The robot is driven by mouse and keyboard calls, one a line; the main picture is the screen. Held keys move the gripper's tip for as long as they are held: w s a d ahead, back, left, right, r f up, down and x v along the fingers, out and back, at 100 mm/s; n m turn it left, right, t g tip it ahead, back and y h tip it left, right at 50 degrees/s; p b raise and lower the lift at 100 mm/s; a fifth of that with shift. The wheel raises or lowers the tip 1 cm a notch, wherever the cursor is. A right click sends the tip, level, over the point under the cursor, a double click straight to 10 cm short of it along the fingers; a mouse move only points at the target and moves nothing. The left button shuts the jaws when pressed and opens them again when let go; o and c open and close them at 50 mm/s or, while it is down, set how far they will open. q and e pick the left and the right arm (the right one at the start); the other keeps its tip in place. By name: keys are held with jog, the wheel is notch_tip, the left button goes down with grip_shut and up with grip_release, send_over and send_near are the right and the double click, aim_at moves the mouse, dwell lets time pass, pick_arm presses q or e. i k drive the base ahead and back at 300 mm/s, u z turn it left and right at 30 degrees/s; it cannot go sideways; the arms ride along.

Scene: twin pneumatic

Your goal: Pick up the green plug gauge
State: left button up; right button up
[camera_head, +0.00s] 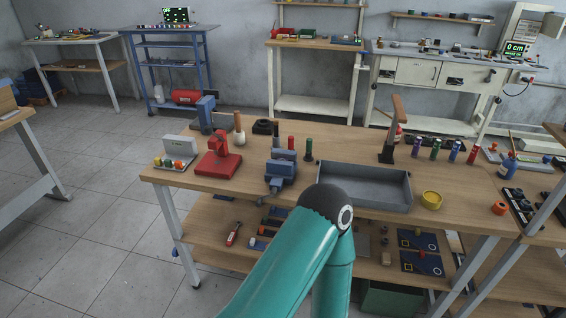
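Two green upright pieces stand on the near workbench (240,178), and I cannot tell for sure which is the green plug gauge. One slim dark-green piece (308,149) stands behind the left end of the grey tray, just right of the blue vise. Another green cylinder (435,149) stands in a row of coloured cylinders behind the tray's right end. A teal link of my own arm rises from the bottom centre and covers part of the bench's front edge. Neither gripper shows in the view.
A grey tray (364,185) lies mid-bench, seemingly empty. A blue vise (281,170), red press (219,155) and tall dark stand (390,142) surround it. A purple cylinder (417,147) and blue cylinder (455,151) flank the right green one. A yellow ring (431,200) sits right of the tray.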

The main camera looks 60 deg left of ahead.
aim_at(309, 140)
jog(key=u, duration=0.05)
jog(key=k, duration=0.6)
jog(key=z, duration=1.2)
jog(key=i, duration=0.1)
jog(key=u, duration=3.25)
jog(key=i, duration=1)
jog(key=z, duration=0.2)
